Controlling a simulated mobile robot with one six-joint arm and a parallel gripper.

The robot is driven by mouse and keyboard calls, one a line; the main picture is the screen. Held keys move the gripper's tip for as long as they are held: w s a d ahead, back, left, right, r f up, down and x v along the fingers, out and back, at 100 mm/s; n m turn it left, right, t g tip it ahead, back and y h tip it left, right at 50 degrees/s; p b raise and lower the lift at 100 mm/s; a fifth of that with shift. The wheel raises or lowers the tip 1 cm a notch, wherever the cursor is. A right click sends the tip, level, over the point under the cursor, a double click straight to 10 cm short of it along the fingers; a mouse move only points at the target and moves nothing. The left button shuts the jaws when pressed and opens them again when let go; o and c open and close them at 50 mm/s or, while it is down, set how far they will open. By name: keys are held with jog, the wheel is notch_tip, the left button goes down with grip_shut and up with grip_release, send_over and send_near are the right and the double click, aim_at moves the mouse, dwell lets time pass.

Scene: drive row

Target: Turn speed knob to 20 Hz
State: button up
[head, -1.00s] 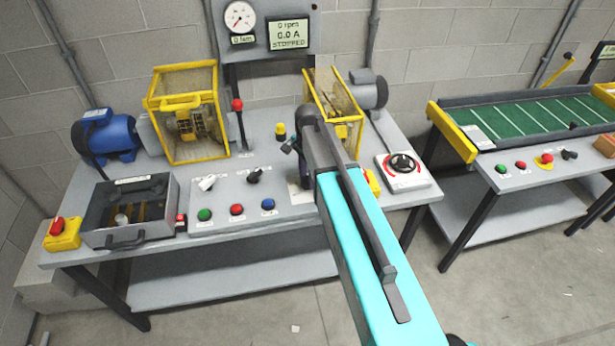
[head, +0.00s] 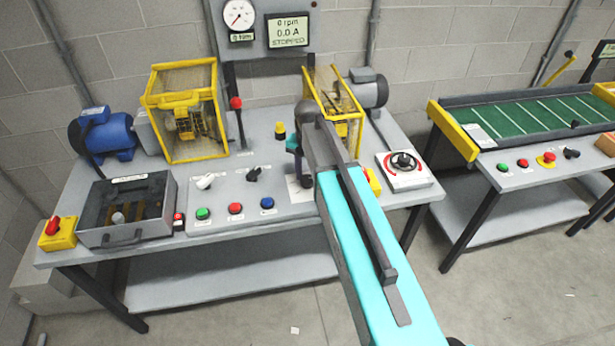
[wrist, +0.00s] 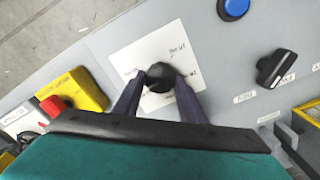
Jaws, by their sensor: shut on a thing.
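The speed knob (wrist: 159,76) is a round black knob on a white square dial plate (wrist: 130,57), seen in the wrist view. The small markings on the plate are too blurred to read with certainty, and I cannot tell which mark the knob points at. My gripper (wrist: 160,84) is shut on the knob, with one dark finger on each side. In the head view a corner of the plate (head: 293,184) shows beside my arm, which hides most of the knob. The display (head: 289,31) reads 0 rpm, 0.0 A, STOPPED.
A black selector knob (wrist: 277,68) and a blue button (wrist: 234,8) lie to the right in the wrist view. Yellow guards (head: 182,112) and a blue motor (head: 104,134) stand at the bench's back.

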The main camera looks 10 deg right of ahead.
jog(key=n+b, duration=0.1)
jog(key=n, duration=0.6)
jog(key=n+b, duration=0.1)
jog(key=n, duration=1.3)
jog(key=shift+n, duration=0.3)
jog(key=n, duration=0.3)
jog(key=shift+b, duration=0.35)
jog(key=shift+n, duration=2.2)
jog(key=o, duration=1.1)
jog(key=shift+c, duration=0.2)
